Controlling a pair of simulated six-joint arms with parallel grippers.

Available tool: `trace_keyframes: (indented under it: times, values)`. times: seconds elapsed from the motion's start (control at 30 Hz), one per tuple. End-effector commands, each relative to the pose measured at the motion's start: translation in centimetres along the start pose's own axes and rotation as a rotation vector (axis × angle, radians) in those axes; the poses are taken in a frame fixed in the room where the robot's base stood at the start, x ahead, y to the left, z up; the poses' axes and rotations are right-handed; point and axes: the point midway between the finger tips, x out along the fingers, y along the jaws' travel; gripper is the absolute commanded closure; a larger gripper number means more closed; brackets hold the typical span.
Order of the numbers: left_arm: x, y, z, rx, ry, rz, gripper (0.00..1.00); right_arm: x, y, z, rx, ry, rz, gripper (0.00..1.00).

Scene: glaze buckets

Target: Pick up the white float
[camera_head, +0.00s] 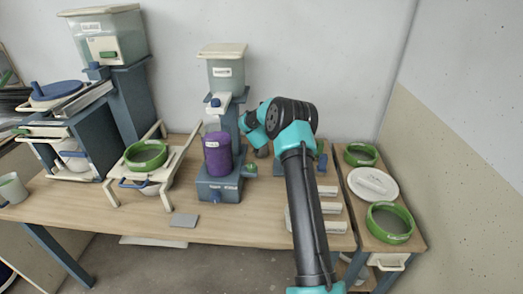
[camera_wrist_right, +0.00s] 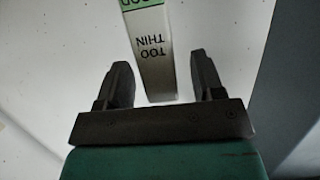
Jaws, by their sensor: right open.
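In the right wrist view, a pale flat strip (camera_wrist_right: 155,60) with a green band and the printed words "TOO THIN" looks like the white float. Its lower end lies in the gap between the fingers of my right gripper (camera_wrist_right: 160,65), apart from both. My right gripper is open and empty. I cannot make out the float for sure in the head view. My left gripper is not in view.
A dispenser with a clear tank (camera_head: 226,72) stands behind the purple bucket. Several white bars (camera_head: 329,208) lie right of my arm. Green-rimmed bowls (camera_head: 390,222) and a white plate (camera_head: 388,190) stand on the right side table.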

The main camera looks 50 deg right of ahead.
Motion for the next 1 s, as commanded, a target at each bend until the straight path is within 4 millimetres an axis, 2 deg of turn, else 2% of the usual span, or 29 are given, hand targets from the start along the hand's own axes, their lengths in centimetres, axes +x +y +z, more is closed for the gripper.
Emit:
trace_keyframes:
  times: [0.1, 0.73, 1.0]
  values:
    - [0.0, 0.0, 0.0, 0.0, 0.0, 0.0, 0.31, -0.01, 0.0, -0.01, 0.0, 0.0, 0.0, 0.39]
    - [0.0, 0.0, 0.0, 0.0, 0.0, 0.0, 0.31, -0.02, -0.01, -0.01, 0.0, 0.0, 0.0, 1.0]
    - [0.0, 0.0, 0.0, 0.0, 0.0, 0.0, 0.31, -0.02, 0.0, -0.05, 0.0, 0.001, 0.0, 1.0]
